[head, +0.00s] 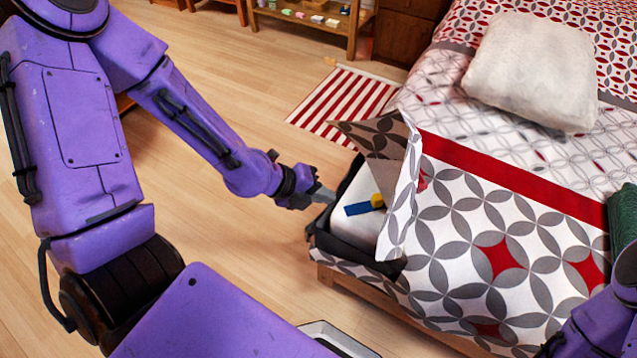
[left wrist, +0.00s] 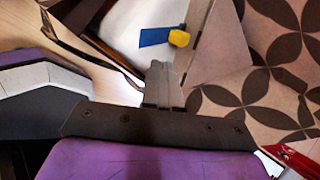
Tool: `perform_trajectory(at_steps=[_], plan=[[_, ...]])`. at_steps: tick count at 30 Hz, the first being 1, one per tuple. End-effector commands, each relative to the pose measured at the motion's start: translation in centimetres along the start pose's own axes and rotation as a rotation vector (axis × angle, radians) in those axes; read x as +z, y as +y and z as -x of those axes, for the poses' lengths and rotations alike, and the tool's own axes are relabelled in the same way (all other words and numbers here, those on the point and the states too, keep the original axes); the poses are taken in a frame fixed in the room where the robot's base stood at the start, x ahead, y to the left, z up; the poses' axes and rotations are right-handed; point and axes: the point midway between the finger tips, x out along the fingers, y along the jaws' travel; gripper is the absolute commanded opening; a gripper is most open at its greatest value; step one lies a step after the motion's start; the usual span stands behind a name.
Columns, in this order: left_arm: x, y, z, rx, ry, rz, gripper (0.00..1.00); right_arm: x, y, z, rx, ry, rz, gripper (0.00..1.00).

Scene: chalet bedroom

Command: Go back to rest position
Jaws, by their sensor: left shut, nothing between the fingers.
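My left gripper (head: 322,194) is at the foot corner of the bed, beside the uncovered mattress corner (head: 352,226). Its fingers are together with nothing between them, as the left wrist view (left wrist: 163,85) also shows. My left arm reaches in from the left, stretched out over the floor. Part of my right arm (head: 600,318) shows at the lower right over the bedspread; its gripper is not visible.
The bed (head: 510,215) fills the right side, with a patterned cover folded back near my left gripper. A blue and yellow item (head: 362,207) lies on the bare corner. A white pillow (head: 533,72) is farther back. A striped rug (head: 342,106) lies on open wooden floor.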

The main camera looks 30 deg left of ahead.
Motion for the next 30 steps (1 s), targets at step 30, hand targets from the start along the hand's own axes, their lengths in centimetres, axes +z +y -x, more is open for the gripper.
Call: perform_trajectory(at_steps=[30], plan=[[3.6, 10.1, 6.4, -0.681, -0.804, 2.574, 0.00, -3.5, 0.8, 8.5, 0.000, 0.000, 0.000, 0.43]])
